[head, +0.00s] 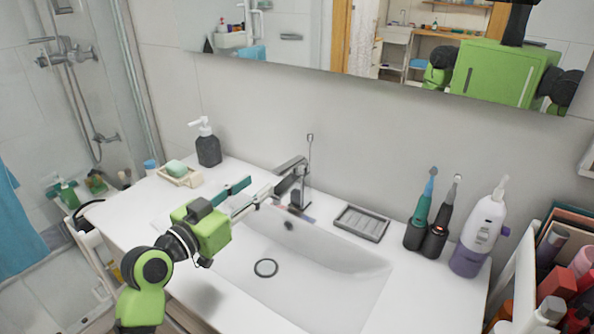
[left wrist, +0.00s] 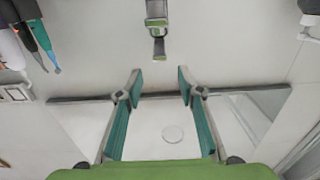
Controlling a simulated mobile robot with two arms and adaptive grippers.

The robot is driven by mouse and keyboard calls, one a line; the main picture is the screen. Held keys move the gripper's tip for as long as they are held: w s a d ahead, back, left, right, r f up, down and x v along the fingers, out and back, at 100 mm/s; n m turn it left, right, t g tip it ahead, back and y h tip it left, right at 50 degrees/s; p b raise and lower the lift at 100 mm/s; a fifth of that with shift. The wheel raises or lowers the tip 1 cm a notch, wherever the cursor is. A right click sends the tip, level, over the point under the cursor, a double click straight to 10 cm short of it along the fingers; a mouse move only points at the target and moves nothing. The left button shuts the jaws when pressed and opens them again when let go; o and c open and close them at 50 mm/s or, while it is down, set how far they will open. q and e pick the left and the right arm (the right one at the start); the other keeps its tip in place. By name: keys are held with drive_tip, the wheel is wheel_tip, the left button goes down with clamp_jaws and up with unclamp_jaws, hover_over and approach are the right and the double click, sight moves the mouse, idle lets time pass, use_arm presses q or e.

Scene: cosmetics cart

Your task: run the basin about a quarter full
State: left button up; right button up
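The white basin (head: 330,262) is sunk in the white counter. A dark-ringed drain (head: 266,267) shows on its floor, and no water shows in it. The grey faucet (head: 295,182) stands at the basin's back edge with its lever on top, and no stream shows below it. It also shows upside down at the top of the left wrist view (left wrist: 157,22). My left gripper (head: 261,184) is just left of the faucet above the counter. Its teal-padded fingers are apart with nothing between them in the left wrist view (left wrist: 159,74). My right gripper is out of view.
A dark pump bottle (head: 208,149) and a soap dish (head: 180,176) stand left of the faucet. A grey tray (head: 362,223), electric toothbrushes (head: 436,238) and a white-purple bottle (head: 481,232) stand to the right. The mirror (head: 300,50) hangs behind.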

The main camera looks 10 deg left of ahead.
use_arm(q)
drive_tip(key=f, duration=0.1)
drive_tip(key=p, duration=0.2)
approach(294, 160)
drive_tip(key=x, duration=0.6)
drive_tip(key=shift+w+d, duration=0.2)
drive_tip(key=shift+w, duration=0.15)
drive_tip(key=shift+x, duration=0.8)
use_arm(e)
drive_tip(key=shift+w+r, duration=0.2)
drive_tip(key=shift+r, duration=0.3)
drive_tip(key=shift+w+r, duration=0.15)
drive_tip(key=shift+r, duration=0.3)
use_arm(q)
drive_tip(key=shift+p, duration=0.35)
clamp_jaws()
